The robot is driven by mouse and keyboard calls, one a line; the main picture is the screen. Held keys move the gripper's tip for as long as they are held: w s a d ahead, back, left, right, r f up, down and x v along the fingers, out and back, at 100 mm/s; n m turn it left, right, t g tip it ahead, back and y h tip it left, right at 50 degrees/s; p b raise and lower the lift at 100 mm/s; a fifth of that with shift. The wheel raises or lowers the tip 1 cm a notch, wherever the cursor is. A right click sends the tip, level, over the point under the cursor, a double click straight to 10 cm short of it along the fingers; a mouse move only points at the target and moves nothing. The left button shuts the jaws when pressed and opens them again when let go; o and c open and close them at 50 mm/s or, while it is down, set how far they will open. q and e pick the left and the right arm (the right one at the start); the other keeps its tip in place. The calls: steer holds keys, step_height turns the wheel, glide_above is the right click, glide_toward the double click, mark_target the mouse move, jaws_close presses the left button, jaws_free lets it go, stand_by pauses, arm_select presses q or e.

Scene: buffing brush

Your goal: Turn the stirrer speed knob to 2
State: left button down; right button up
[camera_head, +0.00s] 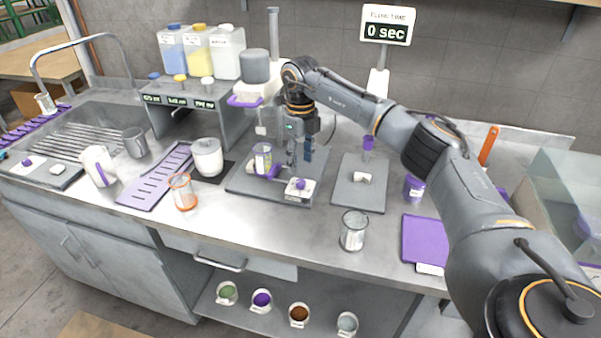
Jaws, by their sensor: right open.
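The stirrer stands mid-counter, with a grey motor head (255,66) on a vertical post and a dark grey base plate (243,185). A beaker (262,158) stands on the plate below the head. A small purple knob (300,184) sits on a white panel at the plate's front right; its pointer and any numbers are too small to read. My right gripper (300,158) hangs pointing down above and behind the knob, open and apparently apart from it. My left gripper is out of view.
A display (387,32) reads "0 sec". A grey plate (345,198) holds a small white item.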

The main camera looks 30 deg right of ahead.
mark_target(300, 181)
step_height(300, 181, up, 6)
steer(key=shift+f, duration=0.2)
stand_by(0.5)
